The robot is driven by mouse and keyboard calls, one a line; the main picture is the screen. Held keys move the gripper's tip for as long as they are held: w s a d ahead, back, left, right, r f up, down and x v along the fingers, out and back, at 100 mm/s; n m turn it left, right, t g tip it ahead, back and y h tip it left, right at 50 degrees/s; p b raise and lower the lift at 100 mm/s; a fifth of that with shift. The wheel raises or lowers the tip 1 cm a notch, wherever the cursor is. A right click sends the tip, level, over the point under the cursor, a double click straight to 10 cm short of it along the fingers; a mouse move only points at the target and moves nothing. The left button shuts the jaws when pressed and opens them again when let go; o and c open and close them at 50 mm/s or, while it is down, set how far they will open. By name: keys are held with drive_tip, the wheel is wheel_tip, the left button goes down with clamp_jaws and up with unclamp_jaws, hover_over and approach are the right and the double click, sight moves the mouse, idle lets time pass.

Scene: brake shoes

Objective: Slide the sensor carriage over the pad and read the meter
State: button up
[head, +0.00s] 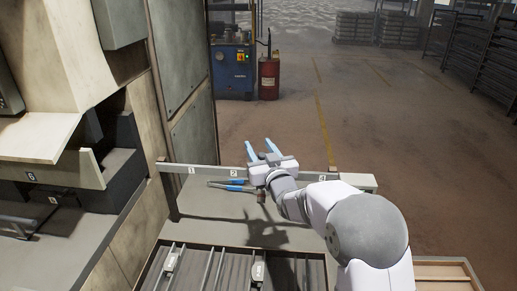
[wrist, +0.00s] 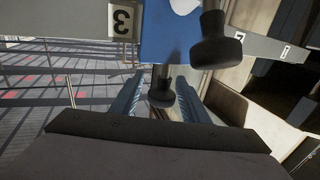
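The rail (head: 205,170) runs across the bench and carries number labels; 1, 2 and 4 are readable in the head view. In the wrist view, a blue carriage (wrist: 188,42) with a white mark sits on the rail between labels 3 and 2. It has a large black knob (wrist: 222,42) and a smaller black knob (wrist: 162,88). My gripper (wrist: 160,78) is open, its two blue fingers on either side of the smaller knob, with gaps visible. In the head view, my gripper (head: 259,143) is at the rail and hides much of the carriage. No meter face is readable.
A slatted tray (head: 215,268) lies in front of the rail. Dark cabinets with a numbered shelf (head: 75,170) stand close on the left. A blue machine (head: 232,70) and red drum (head: 269,78) stand far back. Open floor (head: 400,130) lies beyond the rail.

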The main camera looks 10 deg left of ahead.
drive_tip(key=shift+s+f, duration=0.1)
drive_tip(key=b+v, duration=0.2)
drive_tip(key=v, duration=0.3)
drive_tip(key=shift+b+v, duration=0.55)
drive_tip(key=shift+v, duration=0.55)
